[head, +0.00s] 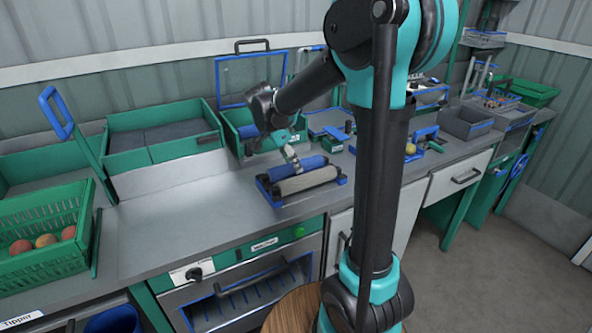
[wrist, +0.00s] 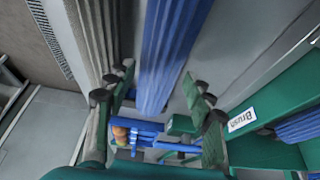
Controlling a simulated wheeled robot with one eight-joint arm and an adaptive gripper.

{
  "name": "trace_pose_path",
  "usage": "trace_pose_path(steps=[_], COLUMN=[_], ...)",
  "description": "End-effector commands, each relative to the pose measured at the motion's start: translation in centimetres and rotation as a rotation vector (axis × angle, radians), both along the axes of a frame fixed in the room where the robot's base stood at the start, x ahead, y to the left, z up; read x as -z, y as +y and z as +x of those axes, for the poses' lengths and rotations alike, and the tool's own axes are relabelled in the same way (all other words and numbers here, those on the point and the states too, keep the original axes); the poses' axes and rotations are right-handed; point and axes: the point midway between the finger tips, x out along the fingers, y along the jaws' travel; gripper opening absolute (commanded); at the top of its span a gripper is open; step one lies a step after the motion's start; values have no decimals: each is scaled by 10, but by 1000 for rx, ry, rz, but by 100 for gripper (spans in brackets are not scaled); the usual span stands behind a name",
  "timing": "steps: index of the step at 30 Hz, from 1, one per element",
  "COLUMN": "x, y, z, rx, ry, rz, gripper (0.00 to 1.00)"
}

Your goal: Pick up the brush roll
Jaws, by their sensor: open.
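Two rolls lie side by side in a blue-ended cradle on the bench. One is a blue ribbed roll (head: 306,164), also in the wrist view (wrist: 168,45); the other is a pale grey roll (head: 308,181), at the left of the wrist view (wrist: 92,35). Which one is the brush roll is not marked on them. My gripper (head: 291,157) is just above the cradle at the blue roll's end. In the wrist view my gripper (wrist: 160,88) is open, with its fingers on either side of the blue roll's line. Contact cannot be told.
A green bin labelled "Brush" (wrist: 232,132) holds a blue roll (wrist: 300,124) beside the cradle. A green tray (head: 150,155) and a crate of tomatoes (head: 45,262) are to the left. Fixtures stand to the right. Bare bench (head: 225,215) lies left of the cradle.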

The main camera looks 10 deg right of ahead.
Motion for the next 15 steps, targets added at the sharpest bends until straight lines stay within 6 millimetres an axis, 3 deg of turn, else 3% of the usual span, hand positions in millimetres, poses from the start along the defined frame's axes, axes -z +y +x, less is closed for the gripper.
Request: trace_pose_path(steps=[6,14,15], x=[23,25,25], y=[-9,-9,-9], z=[2,2,2], rx=[2,1,1], ry=[0,0,0], rz=[0,0,0], gripper=[53,53,49])
